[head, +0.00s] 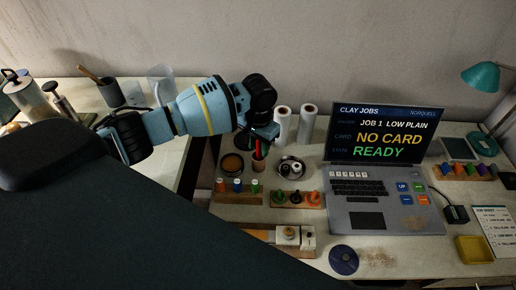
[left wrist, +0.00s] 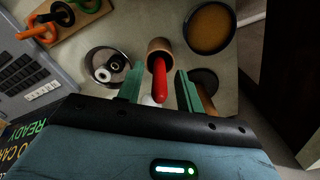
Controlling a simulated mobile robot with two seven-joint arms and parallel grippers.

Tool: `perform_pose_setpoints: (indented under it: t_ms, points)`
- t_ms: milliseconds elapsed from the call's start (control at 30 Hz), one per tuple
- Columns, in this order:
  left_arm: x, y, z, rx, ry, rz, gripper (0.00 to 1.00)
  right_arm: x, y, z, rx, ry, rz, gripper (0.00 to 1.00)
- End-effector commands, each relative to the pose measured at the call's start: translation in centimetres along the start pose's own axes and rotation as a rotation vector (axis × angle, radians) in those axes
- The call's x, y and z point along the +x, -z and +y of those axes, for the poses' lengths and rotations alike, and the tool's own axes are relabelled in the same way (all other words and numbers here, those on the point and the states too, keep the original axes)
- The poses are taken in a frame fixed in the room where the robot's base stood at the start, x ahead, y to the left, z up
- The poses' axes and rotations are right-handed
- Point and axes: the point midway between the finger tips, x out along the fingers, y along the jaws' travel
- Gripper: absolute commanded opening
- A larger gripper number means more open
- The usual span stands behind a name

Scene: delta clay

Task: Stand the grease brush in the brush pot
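The grease brush, seen as a red handle (left wrist: 159,82), stands in the small brown brush pot (left wrist: 160,47) and leans toward my left gripper in the left wrist view. Its lower end is hidden inside the pot. In the head view the red handle (head: 258,148) shows above the brown pot (head: 258,164), just under the gripper. My left gripper (left wrist: 160,88) is open, its green fingers on either side of the handle with a gap on both sides. My right gripper is not in view.
A bowl of small parts (head: 291,168) and an amber-filled dish (head: 232,163) flank the pot. A dark disc (left wrist: 205,78) lies close to one finger. White rolls (head: 307,124), a laptop (head: 385,190) and peg racks (head: 296,200) stand nearby.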

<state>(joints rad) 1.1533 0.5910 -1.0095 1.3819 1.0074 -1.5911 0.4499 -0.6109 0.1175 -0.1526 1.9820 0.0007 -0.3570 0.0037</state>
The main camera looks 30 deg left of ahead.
Motion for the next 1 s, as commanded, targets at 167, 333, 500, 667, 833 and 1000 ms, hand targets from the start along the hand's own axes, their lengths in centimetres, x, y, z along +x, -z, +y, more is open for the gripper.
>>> perform_pose_setpoints:
  t_ms: [167, 333, 500, 667, 833, 1000]
  points:
    - [-4.3, 0.2, 0.0, 0.0, 0.0, 0.01, 0.36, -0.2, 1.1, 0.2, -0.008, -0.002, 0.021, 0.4]
    - [-7.4, 0.1, 0.0, 0.001, 0.0, 0.008, 0.36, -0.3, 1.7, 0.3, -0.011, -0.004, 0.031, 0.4]
    - [-9.5, 0.1, 0.0, 0.0, -0.001, 0.004, 0.36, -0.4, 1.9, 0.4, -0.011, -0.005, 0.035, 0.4]
    - [-10.3, 0.0, 0.0, 0.0, -0.001, 0.002, 0.36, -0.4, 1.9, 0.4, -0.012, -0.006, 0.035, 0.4]
    - [-10.4, 0.0, 0.0, 0.0, -0.001, 0.0, 0.36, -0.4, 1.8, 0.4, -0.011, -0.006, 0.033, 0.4]
    - [-10.4, 0.0, 0.0, 0.0, -0.001, 0.001, 0.36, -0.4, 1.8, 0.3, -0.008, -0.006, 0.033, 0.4]
